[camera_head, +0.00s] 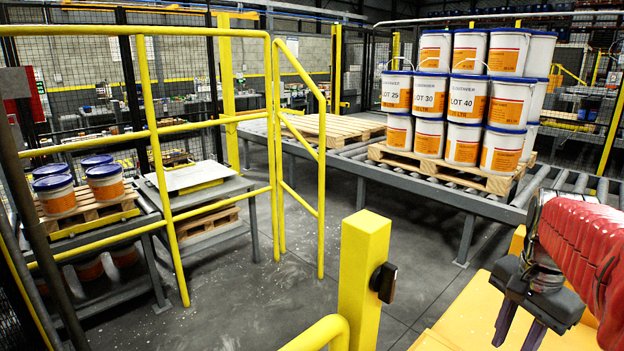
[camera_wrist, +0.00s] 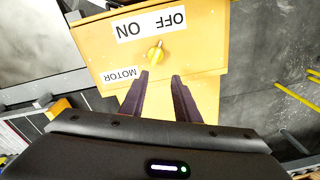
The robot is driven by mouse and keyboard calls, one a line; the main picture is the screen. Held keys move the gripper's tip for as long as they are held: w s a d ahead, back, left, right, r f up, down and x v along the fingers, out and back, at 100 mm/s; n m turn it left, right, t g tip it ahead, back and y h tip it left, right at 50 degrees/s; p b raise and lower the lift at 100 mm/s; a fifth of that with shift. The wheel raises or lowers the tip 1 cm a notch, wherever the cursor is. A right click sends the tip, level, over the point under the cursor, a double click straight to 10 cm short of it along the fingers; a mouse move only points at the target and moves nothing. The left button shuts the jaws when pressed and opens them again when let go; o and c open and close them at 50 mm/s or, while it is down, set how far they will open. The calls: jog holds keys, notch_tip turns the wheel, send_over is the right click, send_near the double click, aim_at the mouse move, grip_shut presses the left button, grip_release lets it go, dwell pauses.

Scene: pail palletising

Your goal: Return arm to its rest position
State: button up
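My gripper (camera_head: 517,338) hangs at the lower right of the head view, at the end of my red arm. Its two dark fingers point down, over or beside a yellow surface. In the wrist view my gripper (camera_wrist: 161,77) has its fingers apart with nothing between them. The fingertips appear just short of the knob; I cannot tell the exact distance.
Stacked white and orange pails (camera_head: 465,95) stand on a wooden pallet (camera_head: 440,172) on the roller conveyor (camera_head: 455,198). An empty pallet (camera_head: 330,129) lies left of them. A yellow railing (camera_head: 215,120) and post (camera_head: 362,270) stand nearer. More pails (camera_head: 55,195) are at left. Grey floor is clear between.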

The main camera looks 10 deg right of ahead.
jog(key=s+a+f+n+t, duration=0.1)
jog(key=s+a+n+t, duration=0.1)
jog(key=a+n, duration=0.5)
jog(key=s+a+f+n+t, duration=0.1)
jog(key=s+a+n+t, duration=0.2)
jog(key=a+n, duration=0.4)
jog(key=a, duration=0.9)
jog(key=shift+s+a, duration=0.15)
jog(key=shift+f, duration=0.1)
